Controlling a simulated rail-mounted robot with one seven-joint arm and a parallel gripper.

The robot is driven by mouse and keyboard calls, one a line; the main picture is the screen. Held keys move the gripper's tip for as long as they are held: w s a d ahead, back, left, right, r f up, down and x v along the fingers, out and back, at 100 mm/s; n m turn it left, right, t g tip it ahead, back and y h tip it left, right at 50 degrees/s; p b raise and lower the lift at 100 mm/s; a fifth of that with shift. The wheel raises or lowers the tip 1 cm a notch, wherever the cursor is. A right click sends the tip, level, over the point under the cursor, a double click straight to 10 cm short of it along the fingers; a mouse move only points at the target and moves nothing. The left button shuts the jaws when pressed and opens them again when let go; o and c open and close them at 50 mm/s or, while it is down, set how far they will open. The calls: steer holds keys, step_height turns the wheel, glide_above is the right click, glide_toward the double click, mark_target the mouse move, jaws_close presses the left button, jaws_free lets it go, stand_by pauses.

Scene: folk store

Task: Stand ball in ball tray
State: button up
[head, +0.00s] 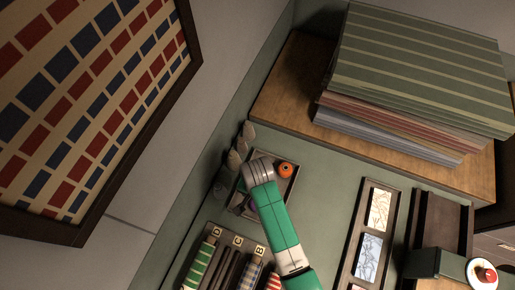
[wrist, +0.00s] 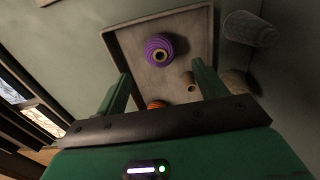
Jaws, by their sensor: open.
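A square grey-brown tray (head: 292,187) lies on the green counter, and it fills the upper middle of the wrist view (wrist: 196,30). An orange ball (head: 286,170) sits in its far right part in the head view; in the wrist view only its top (wrist: 157,104) shows above my gripper's body. A purple ridged ball with a pale centre (wrist: 160,50) is in the tray, mostly hidden by my arm in the head view. A small holed pale piece (wrist: 190,87) is beside them. My gripper (wrist: 160,78) is open over the tray, its fingers apart with nothing gripped.
Grey cones (head: 240,147) stand along the wall side of the tray, and one shows in the wrist view (wrist: 248,30). A lettered rack of rolled cloth (head: 215,250) is in front. Folded striped cloth (head: 415,75) is stacked on a wooden shelf. A framed panel (head: 373,225) lies right.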

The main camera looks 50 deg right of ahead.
step_height(320, 180, up, 3)
steer(key=shift+r, duration=0.2)
stand_by(0.5)
